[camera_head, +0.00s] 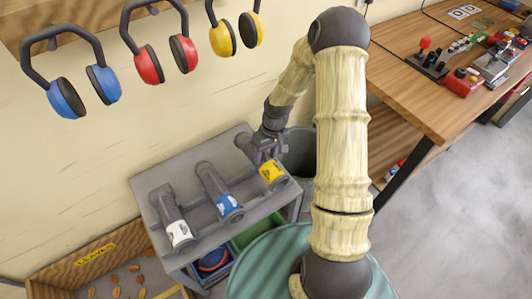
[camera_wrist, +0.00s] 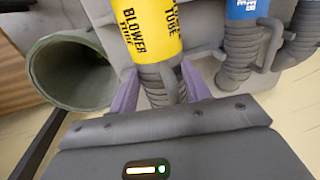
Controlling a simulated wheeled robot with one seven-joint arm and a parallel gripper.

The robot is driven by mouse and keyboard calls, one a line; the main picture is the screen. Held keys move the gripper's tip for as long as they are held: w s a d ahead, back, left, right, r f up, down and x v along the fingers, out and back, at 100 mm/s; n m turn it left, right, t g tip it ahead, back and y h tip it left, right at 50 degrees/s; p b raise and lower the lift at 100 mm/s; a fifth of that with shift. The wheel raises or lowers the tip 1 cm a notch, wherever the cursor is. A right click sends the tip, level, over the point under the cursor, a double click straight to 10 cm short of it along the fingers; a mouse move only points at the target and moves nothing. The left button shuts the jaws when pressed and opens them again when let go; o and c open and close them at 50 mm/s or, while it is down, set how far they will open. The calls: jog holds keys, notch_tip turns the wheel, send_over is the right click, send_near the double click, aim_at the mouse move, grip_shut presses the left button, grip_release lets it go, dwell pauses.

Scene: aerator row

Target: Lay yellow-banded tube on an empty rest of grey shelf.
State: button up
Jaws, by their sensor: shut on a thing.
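The yellow-banded tube (camera_head: 271,173) is over the right part of the grey shelf (camera_head: 205,155), its banded end toward the shelf's front edge. In the wrist view the yellow band of the tube (camera_wrist: 150,28) reads "BLOWER TUBE". My gripper (camera_head: 266,148) is shut on the tube's grey ribbed part, with a purple finger on each side in the wrist view (camera_wrist: 162,88). I cannot tell whether the tube touches the shelf. A blue-banded tube (camera_head: 228,204) lies in the middle and a white-banded tube (camera_head: 178,232) on the left.
A grey-green bin (camera_head: 299,155) stands right of the shelf; its open mouth shows in the wrist view (camera_wrist: 70,72). Several ear muffs (camera_head: 152,65) hang on the wall above. A wooden box (camera_head: 120,272) is at the lower left. A wooden workbench (camera_head: 425,80) stands at right.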

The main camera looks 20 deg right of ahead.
jog(key=shift+f+b, duration=1.75)
jog(key=shift+f, duration=0.85)
jog(key=o, duration=1.3)
jog(key=w+d+r, duration=0.1)
jog(key=d+r, duration=0.2)
jog(key=r, duration=1.4)
jog(key=shift+p, duration=0.4)
jog(key=shift+d, duration=0.1)
